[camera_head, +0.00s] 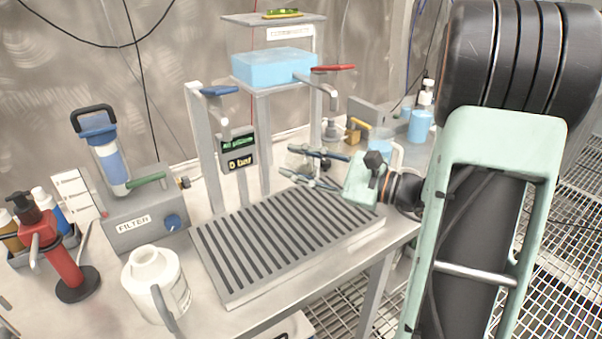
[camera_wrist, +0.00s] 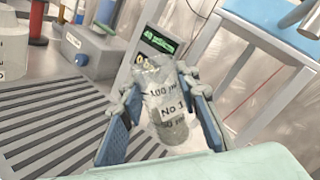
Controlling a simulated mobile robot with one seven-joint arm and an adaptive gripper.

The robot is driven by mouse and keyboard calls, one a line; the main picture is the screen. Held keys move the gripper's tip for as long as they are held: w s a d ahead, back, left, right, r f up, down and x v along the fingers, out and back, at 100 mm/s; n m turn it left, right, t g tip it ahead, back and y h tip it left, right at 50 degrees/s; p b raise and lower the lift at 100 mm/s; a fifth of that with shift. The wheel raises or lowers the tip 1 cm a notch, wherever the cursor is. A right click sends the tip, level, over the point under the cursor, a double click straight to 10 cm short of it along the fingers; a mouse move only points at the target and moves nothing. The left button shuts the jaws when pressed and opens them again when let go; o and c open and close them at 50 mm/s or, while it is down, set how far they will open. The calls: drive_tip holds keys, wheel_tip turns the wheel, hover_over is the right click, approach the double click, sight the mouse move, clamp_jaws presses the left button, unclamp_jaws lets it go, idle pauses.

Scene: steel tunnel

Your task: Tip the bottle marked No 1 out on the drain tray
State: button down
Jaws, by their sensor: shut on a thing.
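The clear bottle (camera_wrist: 168,112) marked No 1 is between the two blue-padded fingers of my gripper (camera_wrist: 160,118) in the wrist view, and the fingers are shut on it. Its label shows "No 1" and size marks. In the head view my gripper (camera_head: 318,168) reaches in from the right, over the back right part of the drain tray (camera_head: 262,270). There the bottle is small and hard to make out between the fingers. The slatted tray also shows in the wrist view (camera_wrist: 45,120). Liquid in the bottle cannot be told.
A metal stand with a blue-handled tap (camera_head: 219,91), a red-handled tap (camera_head: 332,69) and a display (camera_head: 238,152) rises behind the tray. A white jug (camera_head: 155,280) stands left of it, by the filter unit (camera_head: 145,215). A blue bottle (camera_head: 421,124) stands at back right.

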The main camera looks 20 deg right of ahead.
drive_tip(key=shift+f+n+b, duration=0.2)
drive_tip(key=shift+n+b, duration=0.6)
drive_tip(key=shift+b, duration=0.3)
drive_tip(key=shift+f+n+b, duration=0.5)
drive_tip(key=shift+n+b, duration=0.5)
drive_tip(key=shift+b, duration=0.95)
drive_tip(key=shift+b, duration=0.3)
drive_tip(key=shift+s+a+f+n+b, duration=0.1)
drive_tip(key=shift+f+n+b, duration=0.65)
drive_tip(key=shift+b, duration=1.15)
drive_tip(key=shift+s+a+f+n+b, duration=0.1)
drive_tip(key=shift+f+n+b, duration=0.25)
drive_tip(key=shift+n+b, duration=1.15)
drive_tip(key=shift+s+a+f+n+b, duration=0.1)
drive_tip(key=shift+f+n+b, duration=0.15)
drive_tip(key=shift+n+b, duration=0.1)
drive_tip(key=shift+s+a+f+n, duration=0.1)
drive_tip(key=shift+s+n, duration=0.05)
drive_tip(key=shift+n, duration=0.45)
drive_tip(key=shift+s+a+f+n, duration=0.1)
drive_tip(key=shift+n, duration=0.5)
